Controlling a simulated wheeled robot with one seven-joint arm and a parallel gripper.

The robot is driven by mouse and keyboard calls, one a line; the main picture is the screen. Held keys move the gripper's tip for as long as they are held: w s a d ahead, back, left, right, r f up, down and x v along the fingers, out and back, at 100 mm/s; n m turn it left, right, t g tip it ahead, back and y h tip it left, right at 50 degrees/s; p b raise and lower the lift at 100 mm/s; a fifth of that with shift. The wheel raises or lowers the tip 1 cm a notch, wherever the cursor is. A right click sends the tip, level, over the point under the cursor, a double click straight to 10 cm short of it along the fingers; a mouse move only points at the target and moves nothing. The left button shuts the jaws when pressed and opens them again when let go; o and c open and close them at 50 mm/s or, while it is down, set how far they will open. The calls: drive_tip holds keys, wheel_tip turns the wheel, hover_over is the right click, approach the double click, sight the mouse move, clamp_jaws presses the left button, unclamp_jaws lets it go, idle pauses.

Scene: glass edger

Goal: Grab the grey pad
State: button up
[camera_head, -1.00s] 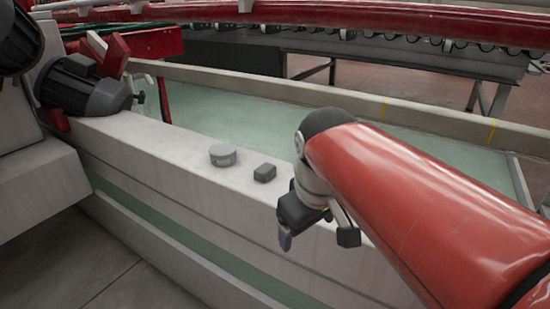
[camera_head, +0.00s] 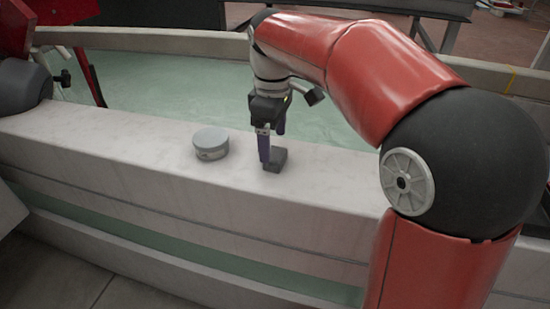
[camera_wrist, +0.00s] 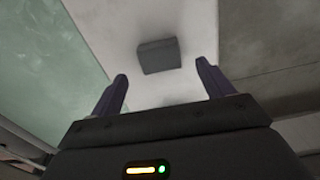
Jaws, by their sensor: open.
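The grey pad, a small dark grey rectangular block (camera_head: 277,161), lies on top of the pale ledge (camera_head: 120,142). My gripper (camera_head: 271,148) points down at it, with one finger in front of part of the pad in the head view. In the wrist view my gripper (camera_wrist: 162,72) is open, its two purple fingers spread wider than the pad (camera_wrist: 158,55). The pad lies ahead between the finger lines with nothing held. Whether the fingertips reach down to its sides cannot be told.
A round light grey disc-shaped object (camera_head: 210,143) stands on the ledge just left of the pad. A greenish glass-like surface (camera_head: 165,85) lies behind the ledge. A dark motor-like part (camera_head: 22,86) is at the far left. The ledge between is clear.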

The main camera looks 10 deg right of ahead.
sight(273, 153)
wheel_tip(273, 153, down, 4)
drive_tip(key=shift+f+b, duration=0.1)
drive_tip(key=shift+b, duration=0.2)
drive_tip(key=c, duration=1)
